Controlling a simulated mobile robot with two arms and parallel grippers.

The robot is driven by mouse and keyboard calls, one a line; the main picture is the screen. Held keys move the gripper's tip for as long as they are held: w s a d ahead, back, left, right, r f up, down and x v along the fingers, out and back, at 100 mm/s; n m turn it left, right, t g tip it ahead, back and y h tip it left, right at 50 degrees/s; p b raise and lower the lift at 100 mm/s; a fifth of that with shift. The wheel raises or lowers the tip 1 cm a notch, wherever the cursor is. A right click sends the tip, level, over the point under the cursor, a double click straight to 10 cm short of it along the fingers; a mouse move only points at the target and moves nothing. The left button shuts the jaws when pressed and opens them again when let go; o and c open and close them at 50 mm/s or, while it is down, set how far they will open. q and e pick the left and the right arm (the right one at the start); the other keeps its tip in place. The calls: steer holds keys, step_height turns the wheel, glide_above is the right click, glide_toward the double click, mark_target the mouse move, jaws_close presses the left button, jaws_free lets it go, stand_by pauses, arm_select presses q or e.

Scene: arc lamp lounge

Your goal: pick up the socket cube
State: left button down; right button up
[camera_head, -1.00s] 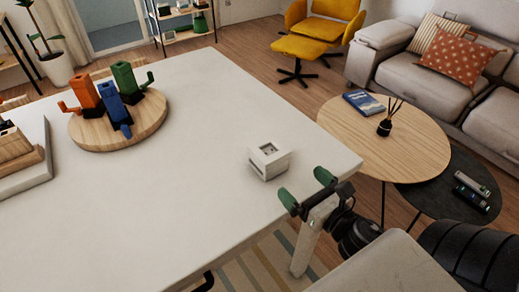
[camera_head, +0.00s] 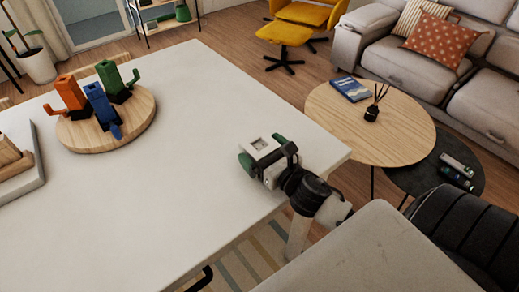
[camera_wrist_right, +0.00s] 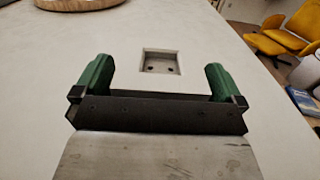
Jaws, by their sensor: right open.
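The white socket cube (camera_head: 262,145) sits on the white table near its right corner, with a square socket recess in its top. My right gripper (camera_head: 264,152) is open at the cube, with one green fingertip on each side of it in the head view. In the right wrist view the recess of the cube (camera_wrist_right: 160,62) shows centred between and slightly ahead of the open green fingers (camera_wrist_right: 158,80). The cube's pale edges blend with the table there, so I cannot tell whether the fingers touch it. My left gripper is not in view.
A round wooden board (camera_head: 137,130) with orange, blue and green pieces stands on the table at the left. A white tray (camera_head: 37,180) is at the far left. The table's middle (camera_head: 190,190) is clear. A round wooden coffee table (camera_head: 400,135) stands beyond the right edge.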

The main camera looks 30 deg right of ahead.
steer(key=shift+w, duration=0.65)
steer(key=c, duration=0.9)
steer(key=shift+c, duration=0.7)
steer(key=shift+r, duration=0.1)
